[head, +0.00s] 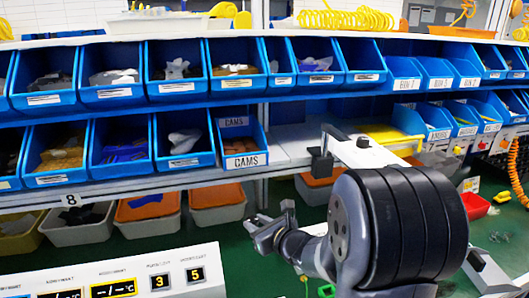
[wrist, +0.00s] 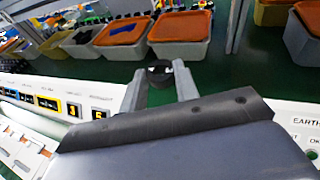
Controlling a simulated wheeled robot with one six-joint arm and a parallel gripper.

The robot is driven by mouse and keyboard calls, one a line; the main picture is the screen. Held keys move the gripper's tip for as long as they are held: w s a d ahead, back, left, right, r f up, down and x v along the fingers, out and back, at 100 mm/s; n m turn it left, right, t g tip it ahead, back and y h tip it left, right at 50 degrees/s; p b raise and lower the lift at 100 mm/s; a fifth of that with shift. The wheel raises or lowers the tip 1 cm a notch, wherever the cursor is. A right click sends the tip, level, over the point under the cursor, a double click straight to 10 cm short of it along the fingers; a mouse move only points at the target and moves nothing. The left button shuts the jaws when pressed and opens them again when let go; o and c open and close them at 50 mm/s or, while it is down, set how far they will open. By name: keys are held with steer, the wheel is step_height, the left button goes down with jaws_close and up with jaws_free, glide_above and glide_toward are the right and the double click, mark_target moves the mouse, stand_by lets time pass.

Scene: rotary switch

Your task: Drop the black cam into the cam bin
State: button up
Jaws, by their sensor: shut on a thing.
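The black cam (wrist: 160,75) is a small dark round piece. In the wrist view it sits between the two grey fingertips of my gripper (wrist: 160,82), which is shut on it. The cam bin (head: 246,161) is a blue open bin labelled CAMS, at the right end of the lower left row. My gripper is below it and slightly right, well apart from it. Its contents look brownish-orange.
Blue bins (head: 118,90) fill the upper shelf. Grey tubs with orange lids (head: 147,207) stand underneath. A white console (head: 110,285) with displays is at the lower left. A black-and-white fixture (head: 357,150) stands on the shelf right of the cam bin.

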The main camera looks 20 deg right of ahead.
steer(key=t+y+p, duration=0.1)
steer(key=t+p, duration=0.1)
glide_toward(249, 153)
steer(key=s+a+r, duration=0.4)
steer(key=s+r, duration=0.2)
steer(key=shift+n, duration=0.4)
steer(key=shift+w+d+f+b, duration=0.15)
steer(key=shift+w+f, duration=0.35)
steer(key=shift+w, duration=2.1)
steer(key=shift+w+f+b, duration=0.2)
steer(key=shift+w+f, duration=0.35)
steer(key=shift+w, duration=2.1)
steer(key=shift+w+d+f+b, duration=0.15)
steer(key=shift+w+f, duration=0.35)
steer(key=shift+w, duration=2.1)
steer(key=shift+a, duration=0.15)
steer(key=o, duration=1)
steer(key=b+v, duration=0.2)
steer(key=v, duration=0.8)
steer(key=shift+s, duration=0.4)
steer(key=shift+w, duration=0.1)
